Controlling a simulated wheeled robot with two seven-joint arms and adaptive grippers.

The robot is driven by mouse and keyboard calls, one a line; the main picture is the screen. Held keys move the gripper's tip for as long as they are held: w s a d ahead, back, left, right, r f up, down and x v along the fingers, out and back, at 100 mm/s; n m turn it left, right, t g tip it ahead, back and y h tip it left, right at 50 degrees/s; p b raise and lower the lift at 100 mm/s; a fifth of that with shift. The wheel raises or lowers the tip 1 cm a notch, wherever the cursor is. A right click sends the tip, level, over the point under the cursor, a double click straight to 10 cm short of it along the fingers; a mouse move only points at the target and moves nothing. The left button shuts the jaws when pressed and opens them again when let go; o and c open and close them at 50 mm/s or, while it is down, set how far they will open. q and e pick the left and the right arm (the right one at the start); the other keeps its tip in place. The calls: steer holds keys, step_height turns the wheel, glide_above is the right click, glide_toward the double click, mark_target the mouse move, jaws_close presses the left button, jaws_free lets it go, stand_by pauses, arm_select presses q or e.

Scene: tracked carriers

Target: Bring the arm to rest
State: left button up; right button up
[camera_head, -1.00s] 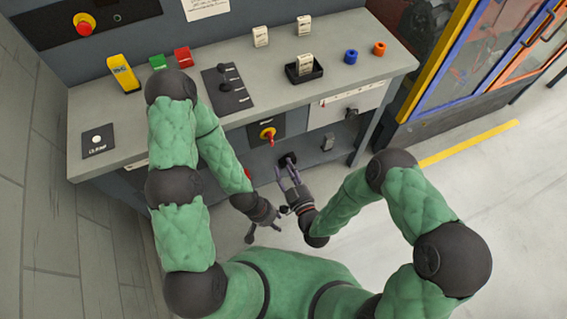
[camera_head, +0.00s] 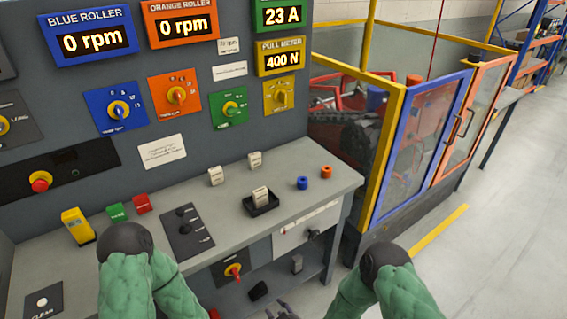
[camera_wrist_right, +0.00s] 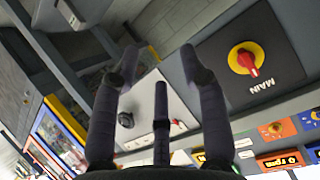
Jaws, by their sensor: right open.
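My right gripper (camera_head: 283,314) barely shows at the bottom edge of the head view, below the front of the console desk. The right wrist view shows it (camera_wrist_right: 160,65) with its dark fingers spread apart and nothing between them. My right arm (camera_head: 388,285) and my left arm (camera_head: 135,275) are bent, with their elbows in the lower part of the head view. My left gripper is below the picture and cannot be seen.
The grey console desk (camera_head: 325,170) is in front of me, with a small black tray (camera_head: 262,207) and several small blocks on it. The red MAIN switch (camera_head: 233,270) is on its front; the wrist view shows it too (camera_wrist_right: 246,60). Open floor (camera_head: 490,250) lies at right.

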steer(key=s+d+f+m+g+h+p, duration=0.1)
steer(key=s+d+m+g, duration=0.2)
steer(key=s+d+g, duration=0.2)
steer(key=s+d+f+m+g+h+p, duration=0.1)
steer(key=s+d+g, duration=0.4)
steer(key=s, duration=0.5)
steer(key=shift+s+d+f+m, duration=0.45)
steer(key=shift+d+m, duration=0.4)
steer(key=shift+m, duration=0.35)
steer(key=shift+w, duration=0.1)
stand_by(0.9)
